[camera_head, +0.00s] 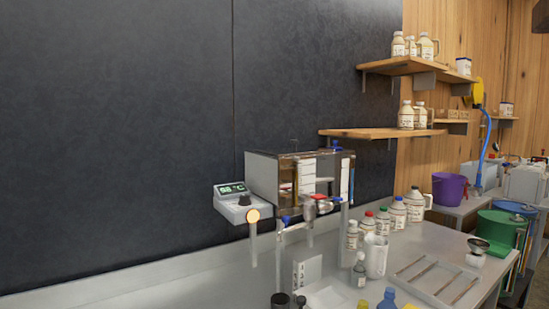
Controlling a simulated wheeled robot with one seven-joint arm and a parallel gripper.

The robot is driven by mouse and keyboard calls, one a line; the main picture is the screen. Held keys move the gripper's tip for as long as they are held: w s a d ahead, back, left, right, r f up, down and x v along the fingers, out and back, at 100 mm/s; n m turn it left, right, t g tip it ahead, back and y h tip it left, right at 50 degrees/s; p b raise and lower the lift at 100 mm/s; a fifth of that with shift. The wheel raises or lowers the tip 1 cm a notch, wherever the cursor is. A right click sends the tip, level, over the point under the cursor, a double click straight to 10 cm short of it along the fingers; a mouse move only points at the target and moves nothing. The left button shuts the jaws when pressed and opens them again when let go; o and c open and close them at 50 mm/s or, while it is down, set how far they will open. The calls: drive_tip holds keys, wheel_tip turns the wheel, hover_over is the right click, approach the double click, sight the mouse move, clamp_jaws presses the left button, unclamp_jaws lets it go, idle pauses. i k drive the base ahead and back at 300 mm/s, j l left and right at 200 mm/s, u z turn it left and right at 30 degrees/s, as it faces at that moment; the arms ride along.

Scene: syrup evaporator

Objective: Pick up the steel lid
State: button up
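I cannot make out a steel lid with certainty. A small round metallic piece with a dark top (478,246) sits near the right end of the steel counter, but it is too small to tell what it is. A glossy steel evaporator box (262,178) stands on legs at the back of the counter, with taps and fittings at its front. My gripper is not in view, so its state does not show.
A controller with a green display (231,190) is left of the box. Bottles (398,212), a white jug (376,256) and a shallow tray (425,272) crowd the counter (150,292). Wooden shelves (378,133) overhang the back right. A purple bucket (449,187) stands beyond.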

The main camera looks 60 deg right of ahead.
sight(294, 149)
drive_tip(key=z, duration=1.15)
